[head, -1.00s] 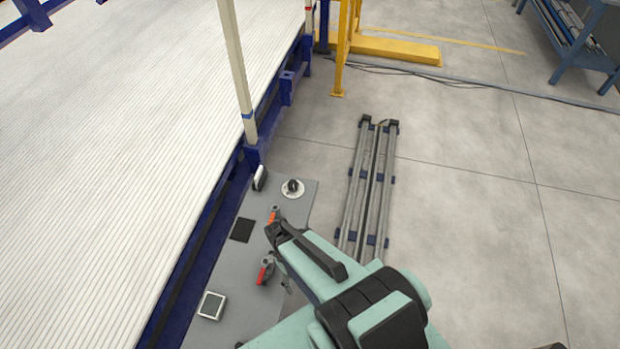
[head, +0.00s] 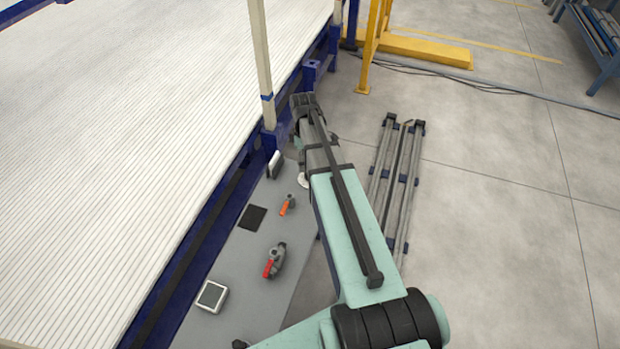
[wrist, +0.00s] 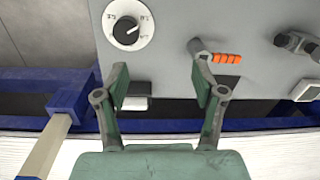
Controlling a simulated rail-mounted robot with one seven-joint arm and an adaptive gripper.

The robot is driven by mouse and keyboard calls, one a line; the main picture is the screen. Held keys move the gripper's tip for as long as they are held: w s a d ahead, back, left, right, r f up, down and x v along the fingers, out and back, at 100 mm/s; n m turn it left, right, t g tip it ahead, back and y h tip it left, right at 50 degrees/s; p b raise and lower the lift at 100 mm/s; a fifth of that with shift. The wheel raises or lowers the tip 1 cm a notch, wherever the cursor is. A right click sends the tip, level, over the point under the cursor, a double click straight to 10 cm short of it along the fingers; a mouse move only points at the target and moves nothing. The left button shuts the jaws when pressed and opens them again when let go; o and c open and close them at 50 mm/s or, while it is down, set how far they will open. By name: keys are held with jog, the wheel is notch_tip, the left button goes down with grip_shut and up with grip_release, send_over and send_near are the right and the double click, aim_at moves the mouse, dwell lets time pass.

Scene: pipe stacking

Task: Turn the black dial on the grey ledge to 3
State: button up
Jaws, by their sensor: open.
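The black dial (wrist: 127,30) sits on a round white plate with number marks on the grey ledge (wrist: 175,30). It is at the upper left of the wrist view. Its pointer is hard to read at this size. In the head view, only an edge of the white plate (head: 302,182) shows beside my arm, and the knob is hidden. My gripper (wrist: 160,83) is open and empty. In the wrist view its fingertips appear below and right of the dial, apart from it.
An orange-handled valve (head: 287,205), a red-handled valve (head: 273,261), a black square pad (head: 252,218) and a white-framed panel (head: 211,296) are on the ledge. A cream post (head: 260,50) stands near my wrist. Pipes (head: 395,180) lie on the floor to the right.

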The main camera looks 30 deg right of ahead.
jog(key=w+d+r+n+b, duration=0.1)
jog(key=w+d+r, duration=0.2)
jog(key=r, duration=0.2)
jog(key=shift+t, duration=0.4)
jog(key=f, duration=1.7)
jog(key=shift+w+d+f, duration=0.15)
jog(key=shift+d+f, duration=0.05)
jog(key=c, duration=1.1)
